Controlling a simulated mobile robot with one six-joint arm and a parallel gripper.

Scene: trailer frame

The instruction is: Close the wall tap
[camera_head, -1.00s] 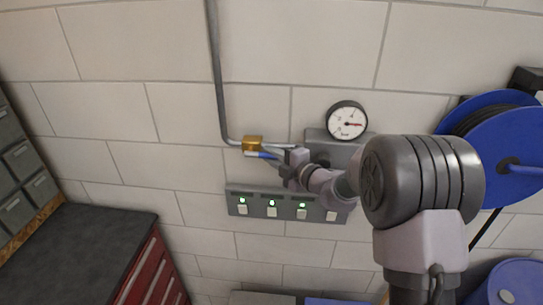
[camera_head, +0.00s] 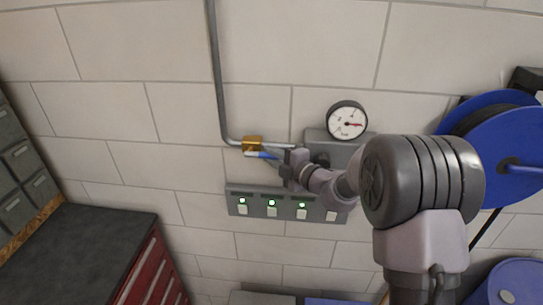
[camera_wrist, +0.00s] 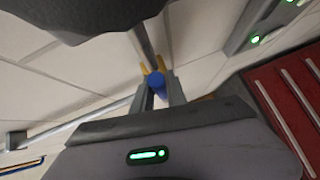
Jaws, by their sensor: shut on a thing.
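The wall tap has a brass body (camera_head: 252,143) on the grey pipe, just right of the pipe's bend. Its blue lever (camera_head: 266,155) points right and slightly down, close to the line of the horizontal pipe. My gripper (camera_head: 277,158) reaches in from the right and is shut on the lever's outer part. In the wrist view the blue lever (camera_wrist: 157,88) lies between the two fingers of my gripper (camera_wrist: 158,82). The fingers and my wrist partly hide the lever and the pipe behind it.
A pressure gauge (camera_head: 347,121) is above right of the tap. A grey switch panel (camera_head: 287,206) with green lights is just below. A blue hose reel (camera_head: 505,150) is at the right. A dark-topped red cabinet (camera_head: 75,245) stands lower left. The wall left of the pipe is bare.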

